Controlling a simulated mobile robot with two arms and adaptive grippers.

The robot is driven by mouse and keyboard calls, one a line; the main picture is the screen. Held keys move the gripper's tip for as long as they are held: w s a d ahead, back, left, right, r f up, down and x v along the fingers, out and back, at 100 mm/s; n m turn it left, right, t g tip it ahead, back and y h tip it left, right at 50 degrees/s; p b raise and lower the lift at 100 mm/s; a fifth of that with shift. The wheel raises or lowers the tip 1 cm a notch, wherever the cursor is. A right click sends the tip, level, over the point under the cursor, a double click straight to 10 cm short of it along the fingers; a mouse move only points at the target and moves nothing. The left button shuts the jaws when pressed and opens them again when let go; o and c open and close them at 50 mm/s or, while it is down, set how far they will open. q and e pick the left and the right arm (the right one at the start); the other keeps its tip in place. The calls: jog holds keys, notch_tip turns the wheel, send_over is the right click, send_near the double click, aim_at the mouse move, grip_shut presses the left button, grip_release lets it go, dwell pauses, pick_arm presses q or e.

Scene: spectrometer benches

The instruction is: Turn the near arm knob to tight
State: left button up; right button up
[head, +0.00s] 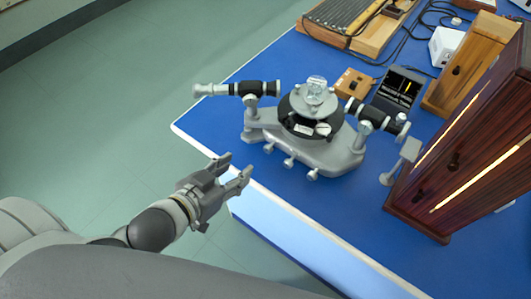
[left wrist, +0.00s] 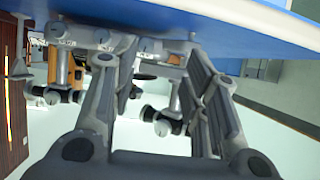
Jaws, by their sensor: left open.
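The grey spectrometer (head: 330,152) stands on the blue bench top, with a round table and glass prism (head: 316,90) at its centre. Its telescope and collimator arms (head: 250,88) reach out to both sides. Several small grey knobs (head: 289,162) stick out along its near edge; I cannot tell which is the near arm knob or read any marking. My left gripper (head: 239,164) is open and empty, off the bench's near left edge, short of the knobs. In the left wrist view, the spectrometer appears upside down, with knobs (left wrist: 103,37) beyond and between the open fingers (left wrist: 160,85).
A dark red wooden cabinet (head: 470,150) stands at the right. A small wooden block (head: 354,82), a black box (head: 398,90) and cables lie behind the spectrometer. The blue bench top (head: 215,120) is bare at its left corner.

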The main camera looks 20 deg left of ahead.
aim_at(266, 149)
pick_arm(q)
jog(key=shift+h, duration=0.4)
jog(key=shift+d+r+b+x, duration=0.25)
jog(key=shift+r+b+x, duration=0.1)
jog(key=shift+x, duration=1.4)
jog(key=shift+d+r+b+x, duration=0.2)
jog(key=shift+b+x, duration=0.1)
jog(key=shift+x, duration=1.45)
jog(key=shift+d+r+b+x, duration=0.25)
jog(key=shift+r+b+x, duration=0.1)
jog(key=shift+x, duration=1.4)
jog(key=shift+w+a, duration=0.1)
jog(key=shift+w, duration=0.05)
jog(key=shift+t, duration=0.3)
grip_shut()
